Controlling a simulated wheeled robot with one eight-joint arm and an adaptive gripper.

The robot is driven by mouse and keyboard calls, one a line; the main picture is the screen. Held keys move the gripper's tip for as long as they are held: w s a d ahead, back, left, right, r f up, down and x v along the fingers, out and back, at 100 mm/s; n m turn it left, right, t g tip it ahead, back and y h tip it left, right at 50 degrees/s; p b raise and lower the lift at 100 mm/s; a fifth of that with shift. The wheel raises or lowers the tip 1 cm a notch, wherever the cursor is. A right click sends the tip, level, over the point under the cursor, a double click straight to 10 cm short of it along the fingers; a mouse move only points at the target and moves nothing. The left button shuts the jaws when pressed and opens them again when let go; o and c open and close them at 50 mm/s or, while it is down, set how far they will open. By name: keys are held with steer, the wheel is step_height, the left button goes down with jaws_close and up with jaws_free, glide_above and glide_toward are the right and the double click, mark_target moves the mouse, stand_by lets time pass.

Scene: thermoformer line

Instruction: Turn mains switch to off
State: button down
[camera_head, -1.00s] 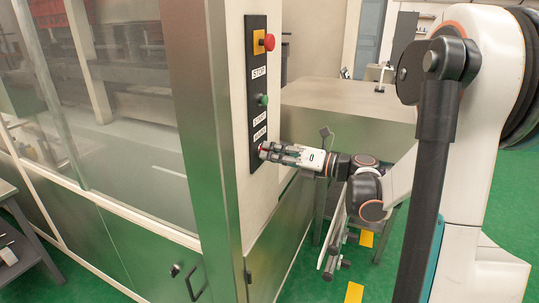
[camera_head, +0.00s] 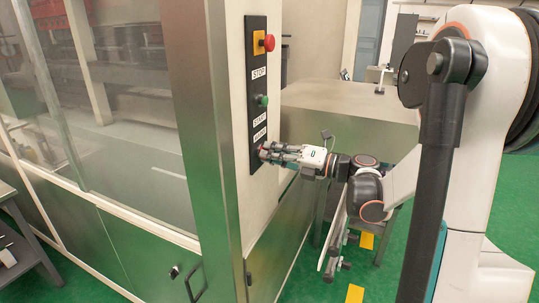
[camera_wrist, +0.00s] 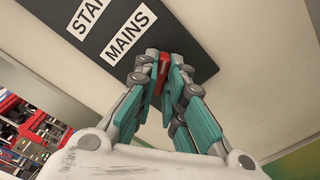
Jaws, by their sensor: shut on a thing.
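The mains switch is a red handle (camera_wrist: 160,80) just below the MAINS label (camera_wrist: 131,34) on the black control panel (camera_head: 257,90). My gripper (camera_head: 264,152) is at the panel's lower end, its fingers shut on the red handle. In the wrist view my gripper (camera_wrist: 161,72) has a finger on each side of the handle, which hides part of it. The handle's exact angle is hard to tell, as the fingers cover most of it.
Above on the panel are a red emergency stop button (camera_head: 267,42) on a yellow plate and a green start button (camera_head: 262,100). The machine's metal post (camera_head: 208,150) stands left of the panel. A metal cabinet (camera_head: 350,112) stands behind my wrist.

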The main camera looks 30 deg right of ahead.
steer(key=shift+m, duration=1.2)
steer(key=c, duration=1.6)
jaws_free()
